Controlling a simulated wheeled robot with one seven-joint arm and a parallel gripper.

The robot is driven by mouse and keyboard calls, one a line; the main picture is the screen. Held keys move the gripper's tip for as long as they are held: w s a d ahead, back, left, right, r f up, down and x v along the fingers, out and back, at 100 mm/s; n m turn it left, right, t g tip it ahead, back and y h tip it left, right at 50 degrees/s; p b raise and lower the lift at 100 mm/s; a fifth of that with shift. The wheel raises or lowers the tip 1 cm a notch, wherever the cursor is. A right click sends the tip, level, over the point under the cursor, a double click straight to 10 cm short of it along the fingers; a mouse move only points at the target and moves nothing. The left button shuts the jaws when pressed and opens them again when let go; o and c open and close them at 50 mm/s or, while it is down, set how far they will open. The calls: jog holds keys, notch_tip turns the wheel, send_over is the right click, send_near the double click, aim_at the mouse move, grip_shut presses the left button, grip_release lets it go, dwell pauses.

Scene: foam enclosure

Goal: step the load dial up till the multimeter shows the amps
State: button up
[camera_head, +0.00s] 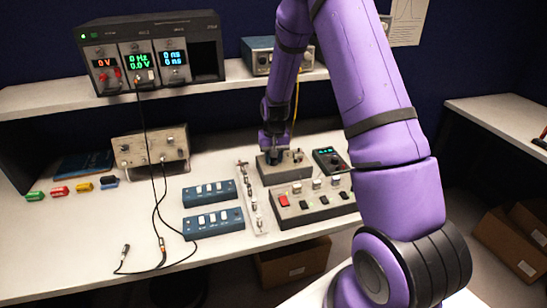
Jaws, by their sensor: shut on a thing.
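My gripper (271,150) points down at the left part of a grey box (285,175) on the bench. Its jaws are shut on the load dial, which they hide almost wholly. A small knob or post shows on the box's right part. A dark handheld meter (329,161), which looks like the multimeter, lies just right of the box. Its display glows teal, but the digits are too small to read. My purple arm passes close in front of its right side.
A grey panel (309,212) with a red switch sits in front of the box. A clear strip (249,205) and two blue switch boxes (210,192) lie left. A rack with lit displays (150,52) stands on the shelf. Black cables hang at left.

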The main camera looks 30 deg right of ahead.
dwell(0.3)
jog(key=o, duration=0.9)
jog(key=shift+r, duration=0.15)
notch_tip(320, 180, up, 11)
jog(key=shift+d+f, duration=0.1)
jog(key=shift+f, duration=0.1)
